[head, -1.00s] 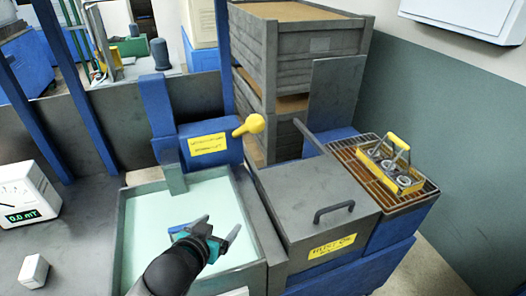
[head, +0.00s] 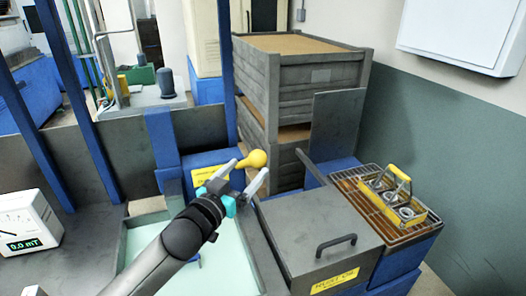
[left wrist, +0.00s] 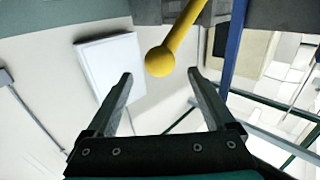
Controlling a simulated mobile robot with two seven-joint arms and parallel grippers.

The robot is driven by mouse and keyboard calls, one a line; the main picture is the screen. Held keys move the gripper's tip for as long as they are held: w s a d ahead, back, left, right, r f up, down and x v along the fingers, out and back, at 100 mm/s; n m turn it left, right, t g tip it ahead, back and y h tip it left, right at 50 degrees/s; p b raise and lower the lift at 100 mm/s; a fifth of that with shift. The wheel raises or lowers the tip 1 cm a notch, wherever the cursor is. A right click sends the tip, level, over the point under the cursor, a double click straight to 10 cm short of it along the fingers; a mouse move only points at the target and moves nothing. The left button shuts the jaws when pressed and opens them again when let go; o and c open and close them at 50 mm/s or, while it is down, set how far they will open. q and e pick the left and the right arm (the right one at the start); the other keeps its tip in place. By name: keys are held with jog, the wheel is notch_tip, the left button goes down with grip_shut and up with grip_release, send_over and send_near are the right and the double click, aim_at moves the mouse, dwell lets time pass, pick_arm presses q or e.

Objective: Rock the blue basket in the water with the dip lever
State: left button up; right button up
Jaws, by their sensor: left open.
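The dip lever is yellow with a round knob (head: 254,159), at the blue housing behind the water tank (head: 138,220). My left gripper (head: 249,170) is open and empty, its two fingers reaching up to the knob. In the left wrist view the knob (left wrist: 160,61) appears just ahead of and between the open fingertips (left wrist: 160,76), with the rod running up and right; I see no grip on it. The tank holds pale green water. A small blue piece (head: 196,260) shows in it beside my arm, perhaps the blue basket, mostly hidden. My right gripper is out of view.
A grey lidded box (head: 315,235) with a dark handle stands right of the tank. Beyond it, a yellow-handled carrier (head: 393,200) with rings sits on a rack. Stacked grey crates (head: 310,72) stand behind. A meter reading 0.0 mT (head: 28,220) is at left.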

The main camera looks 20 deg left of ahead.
pick_arm(q)
jog(key=x, duration=0.9)
jog(key=shift+w, duration=0.2)
jog(key=shift+c, duration=0.2)
grip_shut()
dwell(0.4)
